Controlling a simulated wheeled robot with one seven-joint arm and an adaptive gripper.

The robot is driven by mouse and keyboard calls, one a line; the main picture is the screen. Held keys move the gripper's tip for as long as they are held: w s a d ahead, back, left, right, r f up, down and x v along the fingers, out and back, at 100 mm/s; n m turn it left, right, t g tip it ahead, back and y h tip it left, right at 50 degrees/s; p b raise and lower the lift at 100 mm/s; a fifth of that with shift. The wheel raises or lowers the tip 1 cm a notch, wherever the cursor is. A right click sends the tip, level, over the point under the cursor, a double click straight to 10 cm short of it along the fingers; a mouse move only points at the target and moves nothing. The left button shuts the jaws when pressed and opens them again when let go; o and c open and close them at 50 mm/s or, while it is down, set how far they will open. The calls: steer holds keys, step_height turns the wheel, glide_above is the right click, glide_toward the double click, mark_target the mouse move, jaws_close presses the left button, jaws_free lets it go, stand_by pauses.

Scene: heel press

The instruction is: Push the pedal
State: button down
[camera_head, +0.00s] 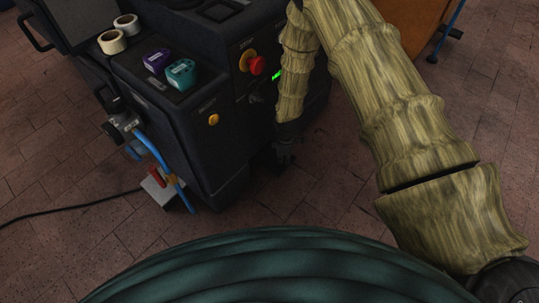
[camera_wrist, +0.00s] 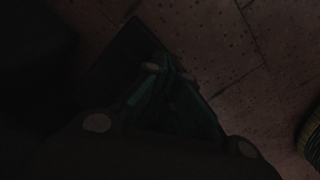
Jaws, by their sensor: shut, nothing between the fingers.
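My gripper (camera_head: 284,157) hangs low at the front right of the black machine (camera_head: 215,130), pointing down close to the floor. Its fingers are shut and empty; they show dark in the wrist view (camera_wrist: 167,70). Just beyond the fingertips in that view lies a dark flat plate (camera_wrist: 122,50) on the floor, which may be the pedal. It is too dark to tell whether the fingertips touch it. In the head view no pedal can be made out clearly around my gripper.
The machine's front carries a red stop button (camera_head: 257,65). A teal box (camera_head: 181,74), a purple box (camera_head: 157,61) and tape rolls (camera_head: 112,42) lie on top. Brick floor (camera_head: 330,205) is clear nearby.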

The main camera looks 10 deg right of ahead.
steer(key=shift+f+b, duration=0.5)
steer(key=shift+f, duration=0.95)
steer(key=shift+r, duration=0.1)
steer(key=shift+r+p, duration=3.65)
steer(key=shift+r, duration=0.8)
steer(key=s+d+r+m, duration=0.2)
steer(key=s+m, duration=0.5)
steer(key=s, duration=1.1)
steer(key=s+d+r+m, duration=0.1)
steer(key=s+r+m, duration=0.4)
steer(key=s, duration=1.4)
step_height(320, 180, up, 31)
steer(key=m+p, duration=0.2)
steer(key=p, duration=3.2)
steer(key=shift+w, duration=0.35)
